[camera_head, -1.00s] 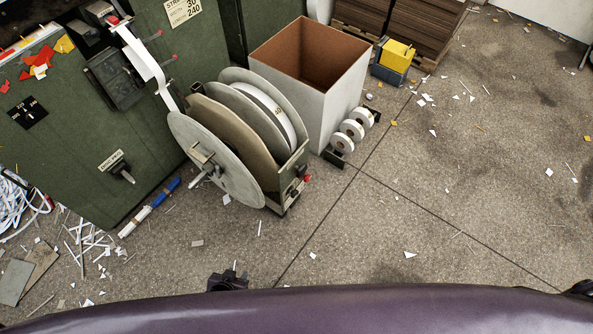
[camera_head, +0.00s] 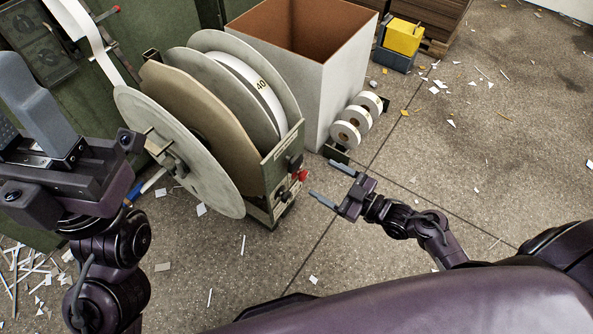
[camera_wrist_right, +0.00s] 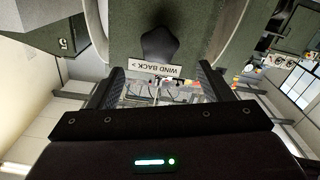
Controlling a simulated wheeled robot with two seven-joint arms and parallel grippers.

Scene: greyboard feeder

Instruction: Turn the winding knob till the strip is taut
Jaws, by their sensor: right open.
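A black knob, the winding knob (camera_wrist_right: 160,44), shows in the right wrist view beside a "WIND BACK >" label. In the head view a dark knob (camera_head: 295,162) sits on the feeder's end plate. The white strip (camera_head: 88,32) runs down from the upper left behind the large grey disc; its lower end is hidden, and I cannot tell its tension. My right gripper (camera_head: 333,183) is open and empty, right of the knob and apart from it. In its wrist view the knob lies beyond the fingers. My left gripper (camera_head: 25,110) is at the left, partly cut off.
A red knob (camera_head: 300,176) is just below the dark knob. Small white rolls (camera_head: 346,134) and a large open box (camera_head: 335,75) stand behind. The floor at right is mostly clear, with paper scraps.

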